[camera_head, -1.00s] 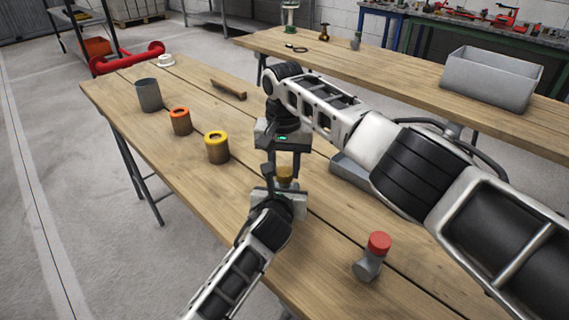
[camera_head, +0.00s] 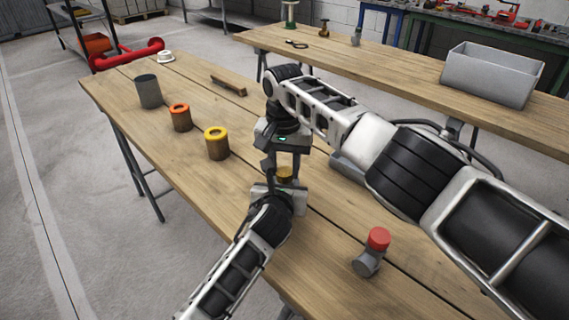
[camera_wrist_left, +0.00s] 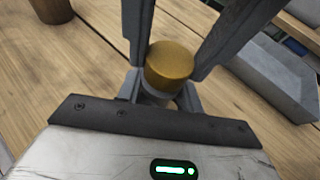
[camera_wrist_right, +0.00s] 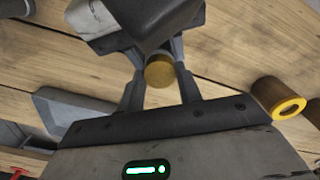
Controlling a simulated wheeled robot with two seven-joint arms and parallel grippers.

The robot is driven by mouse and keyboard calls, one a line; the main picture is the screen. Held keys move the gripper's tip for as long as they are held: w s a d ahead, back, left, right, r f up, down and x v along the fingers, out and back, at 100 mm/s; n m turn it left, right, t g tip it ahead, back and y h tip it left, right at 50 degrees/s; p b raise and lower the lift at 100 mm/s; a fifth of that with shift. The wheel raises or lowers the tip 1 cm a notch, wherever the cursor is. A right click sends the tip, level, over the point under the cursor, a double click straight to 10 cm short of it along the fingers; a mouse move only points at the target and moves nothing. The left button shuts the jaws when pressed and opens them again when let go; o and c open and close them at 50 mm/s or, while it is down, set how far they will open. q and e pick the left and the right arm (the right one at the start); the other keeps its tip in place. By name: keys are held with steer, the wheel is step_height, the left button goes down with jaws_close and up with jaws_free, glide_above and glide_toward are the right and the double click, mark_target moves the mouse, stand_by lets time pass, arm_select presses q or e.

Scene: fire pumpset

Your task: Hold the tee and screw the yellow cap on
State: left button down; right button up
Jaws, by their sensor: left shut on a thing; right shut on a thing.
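The yellow cap (camera_head: 285,173) sits between my two grippers and also shows in the left wrist view (camera_wrist_left: 170,66) and the right wrist view (camera_wrist_right: 160,70). My right gripper (camera_head: 285,167) comes from above, with its fingers shut on the cap's sides. My left gripper (camera_head: 281,188) is just below and shut on the grey tee (camera_wrist_left: 153,96), directly under the cap. The tee is mostly hidden by the grippers and cap, so I cannot tell how far the cap is threaded. Another grey tee with a red cap (camera_head: 378,239) stands at the table's right.
On the wooden table (camera_head: 330,270) stand a yellow-rimmed holder (camera_head: 216,146), an orange-rimmed holder (camera_head: 181,120) and a grey cup (camera_head: 148,92). A brown wooden piece (camera_head: 228,87) lies behind. A second table holds a grey bin (camera_head: 488,76). The table's front right is mostly clear.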

steer(key=m, duration=1.2)
steer(key=shift+m, duration=0.4)
steer(key=o, duration=1)
steer(key=shift+c, duration=0.2)
steer(key=shift+r, duration=0.1)
steer(key=shift+r, duration=2.15)
steer(key=shift+c, duration=0.5)
